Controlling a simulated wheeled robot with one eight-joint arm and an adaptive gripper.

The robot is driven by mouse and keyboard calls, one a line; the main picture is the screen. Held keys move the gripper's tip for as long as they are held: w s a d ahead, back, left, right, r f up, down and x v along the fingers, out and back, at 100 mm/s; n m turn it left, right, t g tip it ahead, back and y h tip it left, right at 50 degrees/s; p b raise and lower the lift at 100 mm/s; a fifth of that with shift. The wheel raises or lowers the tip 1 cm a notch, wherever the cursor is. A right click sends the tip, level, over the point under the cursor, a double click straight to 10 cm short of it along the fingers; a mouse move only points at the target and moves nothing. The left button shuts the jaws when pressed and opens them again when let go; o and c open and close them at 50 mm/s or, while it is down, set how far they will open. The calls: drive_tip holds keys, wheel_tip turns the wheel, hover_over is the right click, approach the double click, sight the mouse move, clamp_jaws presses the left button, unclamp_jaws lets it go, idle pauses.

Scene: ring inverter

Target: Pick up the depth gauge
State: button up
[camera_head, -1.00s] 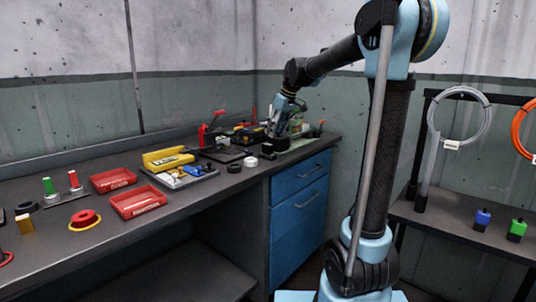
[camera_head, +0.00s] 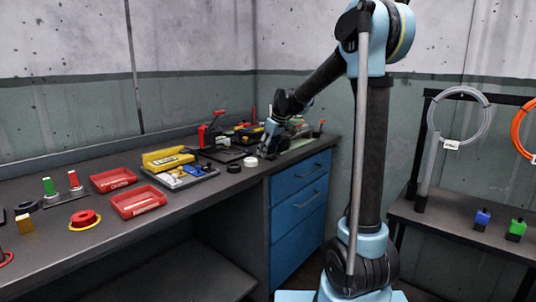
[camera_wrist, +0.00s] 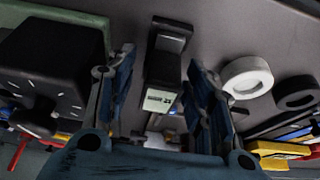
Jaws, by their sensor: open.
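In the wrist view, a small dark instrument with a pale display, which looks like the depth gauge (camera_wrist: 163,90), stands on the grey worktop. My gripper (camera_wrist: 163,65) is open, with one blue finger on each side of it. I cannot tell whether either finger touches it. In the head view my gripper (camera_head: 268,148) is low over the far right end of the workbench. It hides the gauge there.
A black box with a white-ticked dial (camera_wrist: 42,72) is close left of my fingers. A white ring (camera_wrist: 247,77) and a black ring (camera_wrist: 297,93) lie to the right. A grey tray of tools (camera_head: 180,179) and red bins (camera_head: 139,202) are farther along the bench (camera_head: 60,260).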

clamp_jaws()
idle(0.3)
